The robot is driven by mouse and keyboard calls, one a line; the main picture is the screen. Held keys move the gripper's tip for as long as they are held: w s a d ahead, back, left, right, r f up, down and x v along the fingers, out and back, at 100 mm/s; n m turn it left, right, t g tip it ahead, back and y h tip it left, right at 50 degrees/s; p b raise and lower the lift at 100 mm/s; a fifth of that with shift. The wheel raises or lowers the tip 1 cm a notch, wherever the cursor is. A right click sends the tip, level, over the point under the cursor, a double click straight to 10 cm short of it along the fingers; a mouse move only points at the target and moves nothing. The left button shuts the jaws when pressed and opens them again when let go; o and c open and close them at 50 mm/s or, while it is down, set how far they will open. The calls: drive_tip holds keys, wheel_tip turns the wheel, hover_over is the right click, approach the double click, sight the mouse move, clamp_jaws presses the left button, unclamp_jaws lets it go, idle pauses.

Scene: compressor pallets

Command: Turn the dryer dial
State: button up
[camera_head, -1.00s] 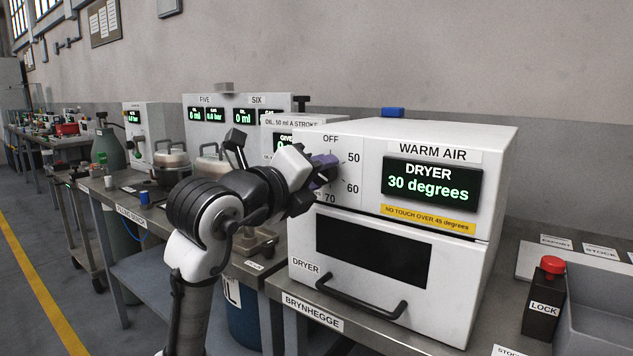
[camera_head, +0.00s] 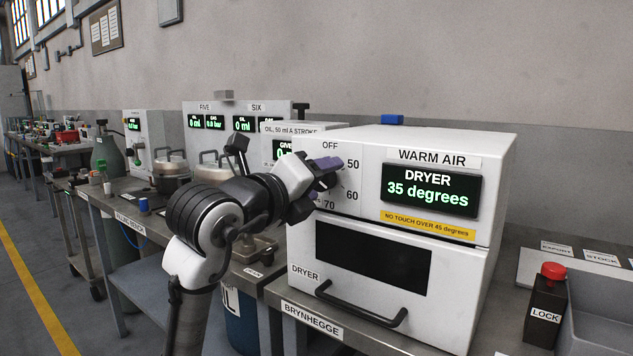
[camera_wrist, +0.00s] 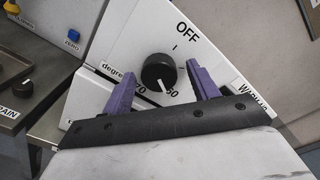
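The white dryer (camera_head: 455,150) stands on the bench, its display (camera_head: 431,190) reading 35 degrees. In the wrist view the round black dial (camera_wrist: 159,72) is on the dryer's front panel, its white mark pointing down toward the 60. OFF is above it; the 50 is hidden, apparently behind a finger. My gripper (camera_wrist: 162,88) is open, with one purple finger on each side of the dial and a visible gap to it. In the head view my gripper (camera_head: 322,172) is at the panel and hides the dial.
The dryer door handle (camera_head: 360,310) juts out below. A yellow strip (camera_head: 427,221) reads no touch over 45 degrees. A LOCK box with a red button (camera_head: 553,270) and a grey tray are at right. Other machines and pots stand at left.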

drive_tip(key=v, duration=1.3)
drive_tip(key=shift+s+a+b, duration=0.3)
drive_tip(key=shift+r, duration=0.15)
